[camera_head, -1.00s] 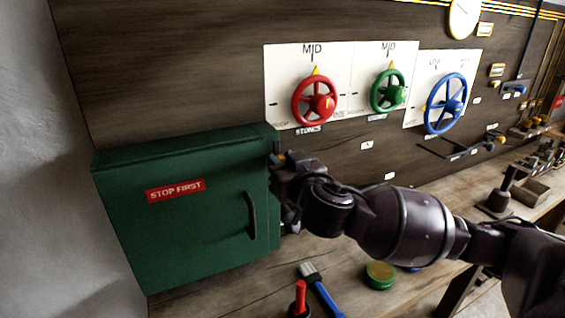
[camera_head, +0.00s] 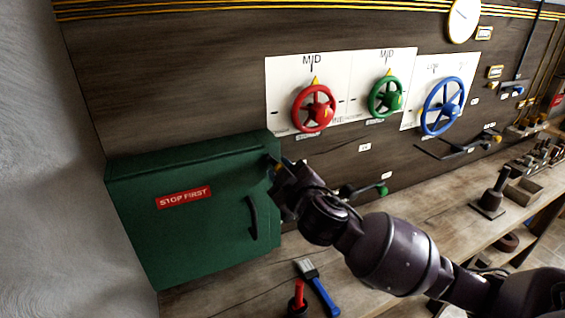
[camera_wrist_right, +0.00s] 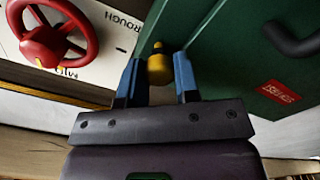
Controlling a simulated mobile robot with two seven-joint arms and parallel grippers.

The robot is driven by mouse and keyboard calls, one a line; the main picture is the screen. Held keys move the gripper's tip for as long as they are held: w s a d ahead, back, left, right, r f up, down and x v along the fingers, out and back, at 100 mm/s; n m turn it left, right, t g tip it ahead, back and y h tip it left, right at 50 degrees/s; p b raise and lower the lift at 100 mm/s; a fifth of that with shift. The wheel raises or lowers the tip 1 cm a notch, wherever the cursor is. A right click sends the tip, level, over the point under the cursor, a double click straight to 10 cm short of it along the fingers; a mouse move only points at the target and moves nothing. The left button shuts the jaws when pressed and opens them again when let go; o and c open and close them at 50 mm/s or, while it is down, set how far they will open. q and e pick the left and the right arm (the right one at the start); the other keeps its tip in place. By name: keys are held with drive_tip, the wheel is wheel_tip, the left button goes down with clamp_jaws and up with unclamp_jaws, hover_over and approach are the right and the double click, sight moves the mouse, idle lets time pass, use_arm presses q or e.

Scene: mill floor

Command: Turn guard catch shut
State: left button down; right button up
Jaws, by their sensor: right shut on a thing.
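The green guard box (camera_head: 190,235) is on the left of the head view, with a red STOP FIRST label (camera_head: 184,197) and a dark handle (camera_head: 253,218). Its door looks closed. The catch is a small yellow knob (camera_wrist_right: 159,66) at the guard's edge in the wrist view. My right gripper (camera_wrist_right: 158,75) has its blue fingers on either side of this knob and is shut on it. In the head view my right gripper (camera_head: 277,168) is at the guard's upper right edge and mostly hides the catch. My left gripper is not in view.
Red (camera_head: 313,108), green (camera_head: 386,97) and blue (camera_head: 442,106) handwheels are on the wall panel. A green-knobbed lever (camera_head: 382,190) is behind my right arm. A brush (camera_head: 316,287) and a red-handled tool (camera_head: 298,296) are on the bench (camera_head: 225,285) below.

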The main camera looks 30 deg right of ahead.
use_arm(q)
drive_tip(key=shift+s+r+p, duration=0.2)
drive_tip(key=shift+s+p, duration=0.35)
drive_tip(key=shift+p, duration=0.15)
use_arm(e)
drive_tip(key=n, duration=1)
drive_tip(key=shift+f, duration=0.1)
drive_tip(key=shift+n, duration=0.3)
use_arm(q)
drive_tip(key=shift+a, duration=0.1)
use_arm(e)
drive_tip(key=o, duration=0.9)
use_arm(q)
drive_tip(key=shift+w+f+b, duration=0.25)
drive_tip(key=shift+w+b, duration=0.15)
drive_tip(key=shift+b, duration=0.5)
use_arm(e)
drive_tip(key=s, duration=1)
drive_tip(key=shift+s+a, duration=0.4)
